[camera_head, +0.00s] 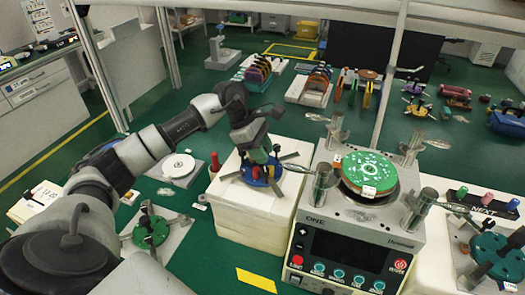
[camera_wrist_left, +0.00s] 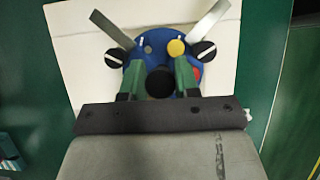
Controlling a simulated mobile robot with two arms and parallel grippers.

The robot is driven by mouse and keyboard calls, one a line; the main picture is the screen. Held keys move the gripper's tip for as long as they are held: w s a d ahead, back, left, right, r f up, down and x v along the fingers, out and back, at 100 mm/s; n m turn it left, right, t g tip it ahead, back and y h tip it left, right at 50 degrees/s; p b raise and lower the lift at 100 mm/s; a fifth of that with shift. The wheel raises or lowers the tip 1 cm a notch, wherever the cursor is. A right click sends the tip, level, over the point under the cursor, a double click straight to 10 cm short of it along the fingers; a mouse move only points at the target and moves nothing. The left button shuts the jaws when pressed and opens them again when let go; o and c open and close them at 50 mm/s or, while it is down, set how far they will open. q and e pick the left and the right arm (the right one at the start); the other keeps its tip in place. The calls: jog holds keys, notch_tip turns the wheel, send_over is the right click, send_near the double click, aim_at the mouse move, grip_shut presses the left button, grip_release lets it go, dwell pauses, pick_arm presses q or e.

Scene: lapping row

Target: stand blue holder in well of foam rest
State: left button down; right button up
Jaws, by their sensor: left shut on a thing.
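The blue holder (camera_head: 258,178) is a round disc with metal arms, dark knobs and a central black handle. It is at the top of the white foam rest (camera_head: 252,218), and it appears upright. My left gripper (camera_head: 262,157) comes down from above and is shut on the holder. In the left wrist view the green fingers (camera_wrist_left: 159,78) stand either side of the black handle, over the blue disc (camera_wrist_left: 150,48). The foam rest (camera_wrist_left: 70,50) shows around the disc. The well is hidden under the holder, so I cannot tell how deep it sits. My right gripper is out of view.
A lapping machine (camera_head: 352,240) with a green plate (camera_head: 369,171) stands close to the right of the foam rest. A green holder (camera_head: 152,231) is on a plate at the left. A white disc (camera_head: 179,166) lies behind it. Racks stand at the back.

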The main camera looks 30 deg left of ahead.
pick_arm(q)
jog(key=shift+b, duration=0.45)
dwell(1.2)
jog(key=shift+f+b, duration=1.05)
jog(key=shift+f, duration=0.1)
jog(key=c, duration=1.1)
grip_release()
jog(key=shift+r, duration=0.1)
jog(key=o, duration=0.3)
jog(key=shift+o, duration=0.2)
jog(key=b+v, duration=0.2)
jog(key=v, duration=0.8)
jog(key=shift+a+r, duration=0.25)
jog(key=shift+r, duration=0.05)
